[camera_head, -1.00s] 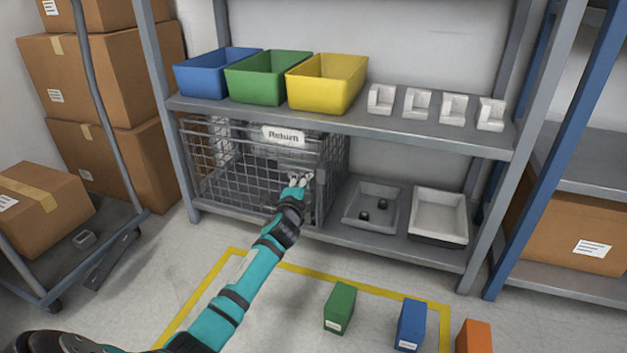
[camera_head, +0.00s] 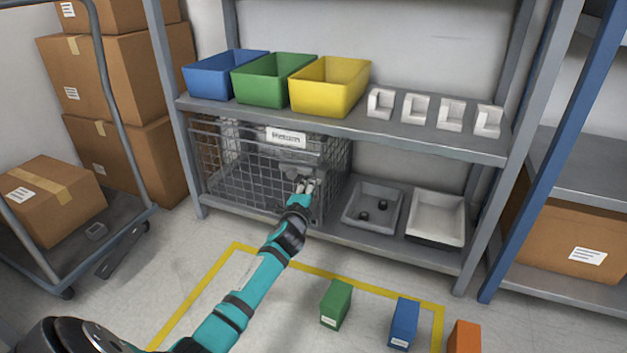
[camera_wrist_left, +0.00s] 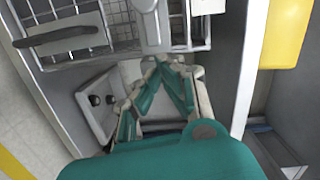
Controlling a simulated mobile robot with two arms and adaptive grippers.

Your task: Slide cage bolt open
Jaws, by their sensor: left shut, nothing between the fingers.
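The wire cage (camera_head: 235,175) stands on the lower shelf under a "Return" label (camera_head: 286,138). Its front is closed as far as I can see. My left gripper (camera_head: 308,186) is at the right part of the cage front, fingers shut with nothing between them. In the left wrist view, the fingertips (camera_wrist_left: 164,62) meet just below a pale grey latch block (camera_wrist_left: 150,22), which I take for the bolt housing. I cannot tell whether they touch it. A dark handle (camera_wrist_left: 62,34) shows on the cage there. How far the bolt is slid is not clear. My right gripper is out of view.
Blue, green and yellow bins (camera_head: 328,92) and white holders stand on the shelf above.

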